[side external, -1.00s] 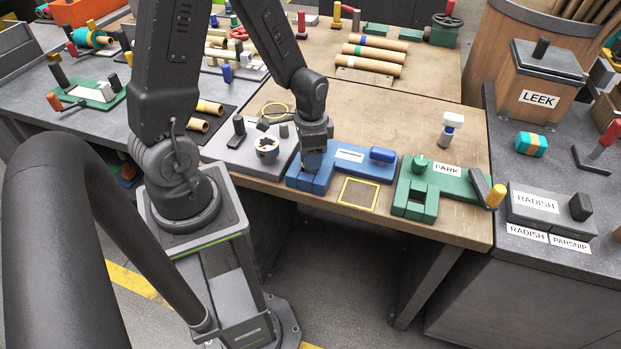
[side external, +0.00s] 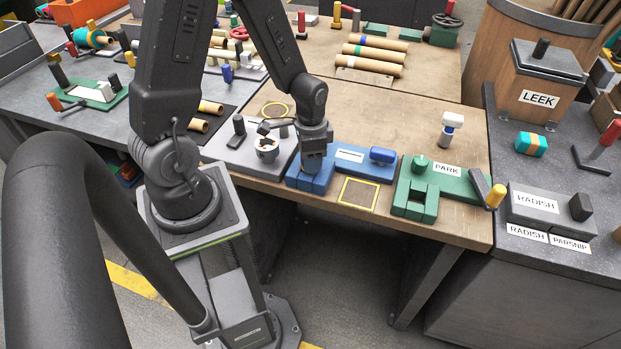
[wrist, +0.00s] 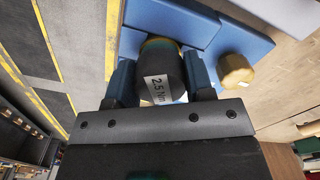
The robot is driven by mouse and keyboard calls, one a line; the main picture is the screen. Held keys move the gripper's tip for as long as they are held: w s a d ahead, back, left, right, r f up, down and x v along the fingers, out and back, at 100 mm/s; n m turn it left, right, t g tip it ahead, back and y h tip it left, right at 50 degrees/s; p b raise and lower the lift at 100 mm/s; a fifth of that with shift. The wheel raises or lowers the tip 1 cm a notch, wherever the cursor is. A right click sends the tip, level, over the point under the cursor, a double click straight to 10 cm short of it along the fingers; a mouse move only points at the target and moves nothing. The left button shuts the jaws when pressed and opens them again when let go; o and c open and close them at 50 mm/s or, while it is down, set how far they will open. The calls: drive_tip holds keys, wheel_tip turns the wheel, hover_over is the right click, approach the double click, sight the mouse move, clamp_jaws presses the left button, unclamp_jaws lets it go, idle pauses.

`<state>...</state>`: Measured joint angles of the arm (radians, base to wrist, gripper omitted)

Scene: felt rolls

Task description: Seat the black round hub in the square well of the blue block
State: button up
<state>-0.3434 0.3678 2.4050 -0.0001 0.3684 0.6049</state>
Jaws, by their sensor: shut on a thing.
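The blue block (side external: 349,167) lies near the front edge of the wooden bench, with a white label and a blue knob on its right part. My gripper (side external: 313,165) points down over the block's left part. In the wrist view my gripper (wrist: 160,78) is shut on the black round hub (wrist: 163,66), which bears a white "2.5 Nm" label. The blue block (wrist: 180,22) shows beyond the hub, where a teal and yellow edge is visible. The square well is hidden behind the hub and gripper, so I cannot tell whether the hub is in it.
A yellow-outlined square (side external: 358,194) lies on the bench in front of the block. A green fixture (side external: 425,194) labelled PARK stands to the right. Bare wood lies behind.

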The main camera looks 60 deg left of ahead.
drive_tip(key=o, duration=1.1)
wheel_tip(320, 180, up, 14)
drive_tip(key=shift+f, duration=0.1)
idle(0.4)
drive_tip(key=s+d+r+n+t, duration=0.1)
drive_tip(key=s+d+r+t, duration=0.1)
drive_tip(key=d+r, duration=0.1)
drive_tip(key=s+d+r+n+t, duration=0.1)
drive_tip(key=s+d+r, duration=0.2)
drive_tip(key=r, duration=0.1)
drive_tip(key=s+d+r+n+t, duration=0.1)
drive_tip(key=s+d+r+t, duration=0.1)
drive_tip(key=s+d+r, duration=0.1)
drive_tip(key=shift+d+r+t, duration=0.3)
drive_tip(key=shift+d, duration=0.15)
